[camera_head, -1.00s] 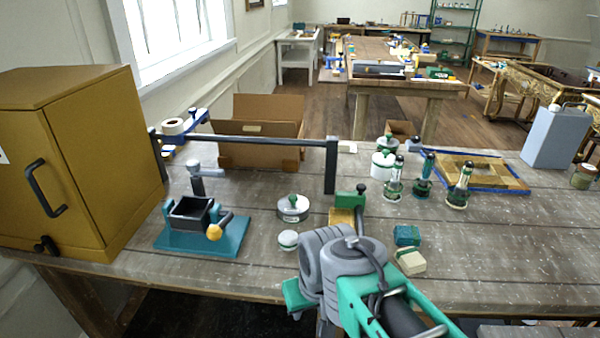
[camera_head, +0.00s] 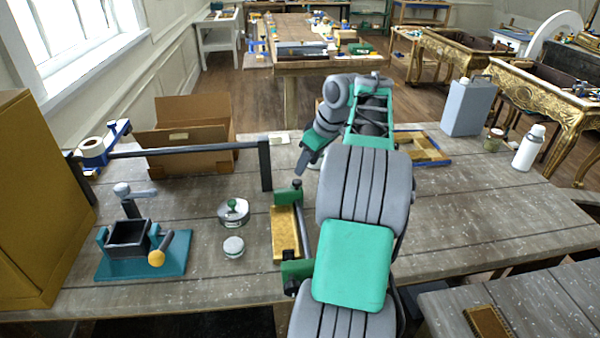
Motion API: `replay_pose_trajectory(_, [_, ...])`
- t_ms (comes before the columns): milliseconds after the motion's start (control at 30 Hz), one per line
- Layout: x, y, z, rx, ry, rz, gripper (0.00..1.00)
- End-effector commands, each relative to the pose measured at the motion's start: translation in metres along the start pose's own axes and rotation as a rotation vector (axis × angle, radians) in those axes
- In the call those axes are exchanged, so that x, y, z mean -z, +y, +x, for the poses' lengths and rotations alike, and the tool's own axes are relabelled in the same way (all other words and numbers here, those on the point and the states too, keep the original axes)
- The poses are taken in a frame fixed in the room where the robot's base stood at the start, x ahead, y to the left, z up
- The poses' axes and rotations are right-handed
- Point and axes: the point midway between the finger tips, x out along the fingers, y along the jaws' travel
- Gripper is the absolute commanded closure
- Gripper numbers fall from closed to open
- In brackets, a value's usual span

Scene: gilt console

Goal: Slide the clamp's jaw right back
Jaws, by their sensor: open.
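What looks like the clamp (camera_head: 288,198) lies near the table's front edge in the head view. It has a green jaw with a dark knob at its far end, a green block (camera_head: 297,270) with a dark screw at its near end, and a dark bar along its right side. A gold-coloured block (camera_head: 285,235) sits between the green ends; I cannot tell whether both touch it. My gripper (camera_head: 302,165) points down, just beyond and above the far jaw's knob. It is open and small in view; contact with the knob cannot be made out. My arm hides the area right of the clamp.
A dark rail (camera_head: 180,150) on posts stands left of my gripper, its right post (camera_head: 265,165) close by. A teal fixture (camera_head: 140,265), two round tins (camera_head: 233,211), and a cardboard box (camera_head: 185,135) are farther left.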

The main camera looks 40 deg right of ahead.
Motion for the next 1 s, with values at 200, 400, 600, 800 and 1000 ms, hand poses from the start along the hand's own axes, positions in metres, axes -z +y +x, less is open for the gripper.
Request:
replay_pose_trajectory(200, [-0.002, 0.000, 0.038, 0.003, -0.001, 0.003, 0.51])
replay_pose_trajectory(400, [-0.001, 0.001, 0.069, -0.001, 0.000, 0.004, 0.51])
replay_pose_trajectory(600, [-0.001, 0.001, 0.075, -0.003, 0.000, 0.003, 0.51])
replay_pose_trajectory(800, [-0.001, 0.001, 0.075, -0.003, 0.000, 0.003, 0.58])
replay_pose_trajectory(1000, [-0.001, 0.001, 0.075, -0.003, 0.000, 0.004, 0.74])
